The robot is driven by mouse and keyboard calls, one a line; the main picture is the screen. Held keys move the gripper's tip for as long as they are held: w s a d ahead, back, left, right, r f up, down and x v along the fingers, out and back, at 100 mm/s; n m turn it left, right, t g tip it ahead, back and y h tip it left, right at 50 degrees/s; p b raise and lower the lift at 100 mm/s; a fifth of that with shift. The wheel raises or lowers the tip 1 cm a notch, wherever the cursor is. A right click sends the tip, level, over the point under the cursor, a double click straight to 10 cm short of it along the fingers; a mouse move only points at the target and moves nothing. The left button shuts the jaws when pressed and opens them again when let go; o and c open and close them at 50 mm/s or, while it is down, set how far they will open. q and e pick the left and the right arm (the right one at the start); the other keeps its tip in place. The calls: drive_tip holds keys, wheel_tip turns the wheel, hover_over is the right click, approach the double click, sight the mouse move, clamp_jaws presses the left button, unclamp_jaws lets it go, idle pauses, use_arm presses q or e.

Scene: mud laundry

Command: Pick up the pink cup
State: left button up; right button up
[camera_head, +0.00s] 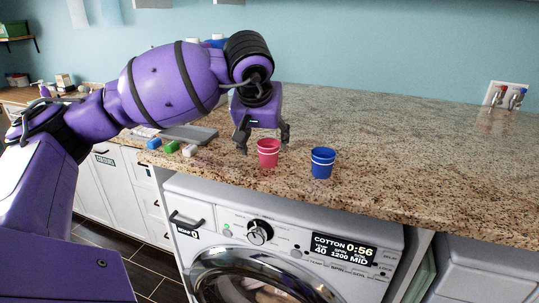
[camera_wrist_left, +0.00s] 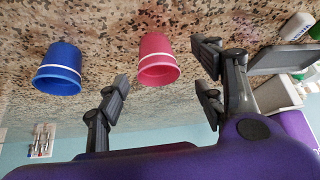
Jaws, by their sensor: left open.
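The pink cup (camera_head: 268,153) stands on the speckled granite counter near its front edge, above the washing machine. A white band runs around it. My left gripper (camera_head: 262,142) is open, just behind and above the pink cup, with its fingers pointing down. In the left wrist view the pink cup (camera_wrist_left: 157,60) shows beyond the gap between the open fingers of the left gripper (camera_wrist_left: 162,92), and nothing is held. My right gripper is in neither view.
A blue cup (camera_head: 322,163) stands close to the right of the pink cup; it also shows in the left wrist view (camera_wrist_left: 60,70). A grey tray (camera_head: 196,134) and small coloured items lie left of the gripper. The counter (camera_head: 400,150) to the right is clear.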

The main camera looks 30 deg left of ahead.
sight(268, 154)
use_arm(q)
drive_tip(key=x, duration=0.2)
drive_tip(key=p+x, duration=0.1)
drive_tip(key=x, duration=0.2)
drive_tip(key=shift+w+d+r, duration=0.15)
drive_tip(key=shift+w+d, duration=0.05)
drive_tip(key=shift+w, duration=0.05)
drive_tip(key=shift+w+f, duration=0.15)
drive_tip(key=shift+f, duration=0.05)
drive_tip(key=shift+w+f, duration=0.1)
drive_tip(key=shift+f, duration=0.05)
drive_tip(key=c, duration=0.9)
drive_tip(key=shift+c, duration=0.8)
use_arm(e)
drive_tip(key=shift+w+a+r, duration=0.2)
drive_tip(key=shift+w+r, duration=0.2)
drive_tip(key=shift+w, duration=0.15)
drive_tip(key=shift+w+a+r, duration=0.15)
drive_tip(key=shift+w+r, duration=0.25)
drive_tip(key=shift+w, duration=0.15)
